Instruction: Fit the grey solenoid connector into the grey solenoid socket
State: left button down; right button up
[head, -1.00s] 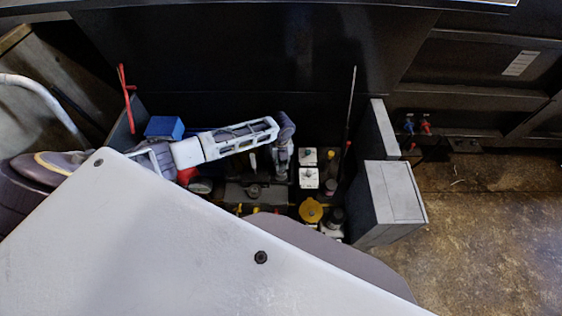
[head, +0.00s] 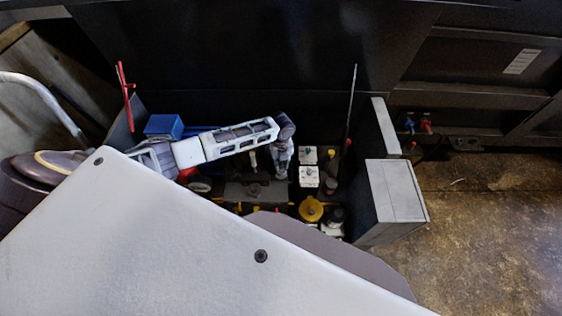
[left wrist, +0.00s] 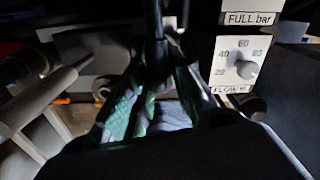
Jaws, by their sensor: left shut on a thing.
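My left gripper (head: 281,170) points down into the compactor's open bay, just left of two white boxes. In the left wrist view, its greenish finger pads (left wrist: 152,105) are closed around a grey piece (left wrist: 170,117), which I take for the grey solenoid connector. A dark cable or stem (left wrist: 156,45) rises above the fingers. The fingers cover most of the held piece, and its lower end is hidden. I cannot make out the grey solenoid socket in either view. My right gripper is not in view.
White boxes with knobs (head: 309,176) stand right of the gripper; a white dial panel (left wrist: 241,62) shows in the wrist view. A yellow round part (head: 311,209), a blue box (head: 164,126) and a grey cabinet (head: 395,200) surround the bay. A thin upright rod (head: 351,105) stands right.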

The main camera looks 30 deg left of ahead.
pick_arm(q)
jog(key=c, duration=2.2)
grip_release()
jog(key=shift+f+b, duration=0.3)
jog(key=shift+f, duration=0.3)
grip_shut()
jog(key=o, duration=1)
grip_release()
jog(key=shift+o, duration=0.2)
jog(key=shift+r, duration=0.15)
jog(key=shift+c, duration=0.4)
jog(key=shift+r+p, duration=2.25)
jog(key=shift+p, duration=0.1)
jog(key=shift+r, duration=1.15)
jog(key=shift+s, duration=0.1)
